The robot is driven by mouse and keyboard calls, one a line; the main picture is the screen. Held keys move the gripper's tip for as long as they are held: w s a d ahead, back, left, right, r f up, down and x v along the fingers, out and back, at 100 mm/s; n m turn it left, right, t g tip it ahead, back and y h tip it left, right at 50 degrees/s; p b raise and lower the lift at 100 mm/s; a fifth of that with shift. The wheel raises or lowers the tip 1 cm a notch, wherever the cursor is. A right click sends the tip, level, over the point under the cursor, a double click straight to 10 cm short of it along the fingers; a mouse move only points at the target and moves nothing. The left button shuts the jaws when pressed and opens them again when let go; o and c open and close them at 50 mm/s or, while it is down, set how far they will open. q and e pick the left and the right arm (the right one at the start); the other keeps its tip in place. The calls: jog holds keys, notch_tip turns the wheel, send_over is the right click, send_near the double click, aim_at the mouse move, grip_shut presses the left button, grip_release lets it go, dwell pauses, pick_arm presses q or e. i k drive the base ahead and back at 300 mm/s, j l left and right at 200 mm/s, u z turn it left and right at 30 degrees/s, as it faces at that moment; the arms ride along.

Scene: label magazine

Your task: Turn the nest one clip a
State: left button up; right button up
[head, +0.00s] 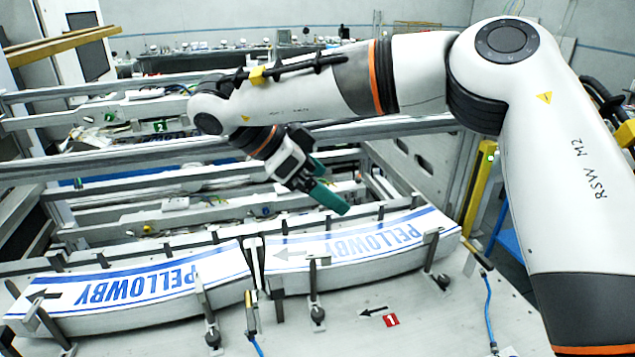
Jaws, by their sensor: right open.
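Nest one is marked by a red plate with a white 1 (391,320). It holds two curved white panels with blue PELLOWBY lettering that reads upside down, a left one (140,284) and a right one (345,243). Upright grey clips with round dark feet stand along the near edge: one at the left panel (208,318), one at the right panel (316,290) and one near its right end (434,262). I cannot tell which is clip a. My right gripper (333,189), with teal fingers, is open and empty above the far edge of the right panel. My left gripper is out of view.
A second nest with a green 2 plate (160,126) lies behind, beyond metal rails (200,150). A yellow post (478,185) stands at the right. The plate in front of the panels is mostly clear.

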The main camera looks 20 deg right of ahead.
aim_at(427, 237)
jog(key=k+j, duration=0.25)
jog(key=k, duration=0.25)
jog(key=k+j, duration=0.2)
jog(key=k, duration=0.25)
jog(key=k+j, duration=0.25)
jog(key=k, duration=0.25)
